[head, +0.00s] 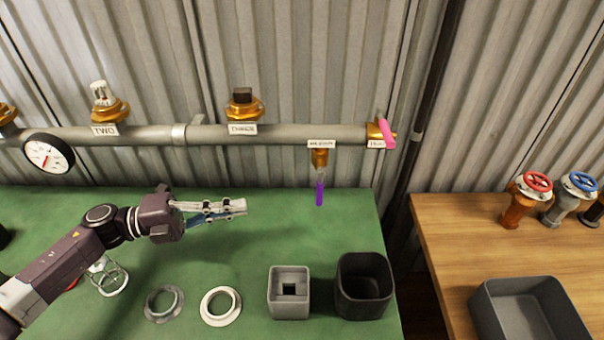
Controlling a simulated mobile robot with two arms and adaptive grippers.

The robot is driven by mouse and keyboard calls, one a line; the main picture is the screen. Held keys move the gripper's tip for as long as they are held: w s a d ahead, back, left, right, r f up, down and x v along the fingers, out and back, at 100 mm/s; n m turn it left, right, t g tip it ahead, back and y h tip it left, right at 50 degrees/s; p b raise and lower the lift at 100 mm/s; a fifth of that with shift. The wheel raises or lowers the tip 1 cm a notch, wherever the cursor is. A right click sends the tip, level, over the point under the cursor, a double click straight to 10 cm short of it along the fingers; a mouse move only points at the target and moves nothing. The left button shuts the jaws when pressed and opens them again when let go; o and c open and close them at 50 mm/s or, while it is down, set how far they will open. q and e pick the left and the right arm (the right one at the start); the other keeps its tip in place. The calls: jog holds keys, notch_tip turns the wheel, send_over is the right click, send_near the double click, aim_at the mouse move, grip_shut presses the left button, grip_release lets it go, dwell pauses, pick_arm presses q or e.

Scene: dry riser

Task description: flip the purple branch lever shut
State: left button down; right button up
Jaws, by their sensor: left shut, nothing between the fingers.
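The purple branch lever (319,192) hangs straight down from a small brass valve (320,157) under the grey pipe (270,134), below a small label. My left gripper (243,206) is shut and empty. In the picture its fingertips are to the left of the lever and slightly lower than its top, with a clear gap between them. The fingers point right, towards the lever. My right gripper is not in view.
A pink lever (386,131) is at the pipe's right end. A gauge (48,152) is at the left. A wooden table (470,240) holds valves and a grey tray (528,312).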

pick_arm(q)
jog(key=p, duration=0.4)
send_near(320, 189)
jog(key=w+d+f, duration=0.2)
jog(key=d, duration=0.3)
jog(key=shift+d+f, duration=0.2)
jog(key=shift+d, duration=0.4)
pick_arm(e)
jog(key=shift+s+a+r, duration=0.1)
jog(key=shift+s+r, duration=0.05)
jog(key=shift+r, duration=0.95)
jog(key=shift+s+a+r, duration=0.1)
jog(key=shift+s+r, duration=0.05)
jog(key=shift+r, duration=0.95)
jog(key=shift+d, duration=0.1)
pick_arm(q)
jog(key=shift+d+f+h+b, duration=0.2)
jog(key=shift+h+b, duration=0.2)
jog(key=shift+b, duration=0.05)
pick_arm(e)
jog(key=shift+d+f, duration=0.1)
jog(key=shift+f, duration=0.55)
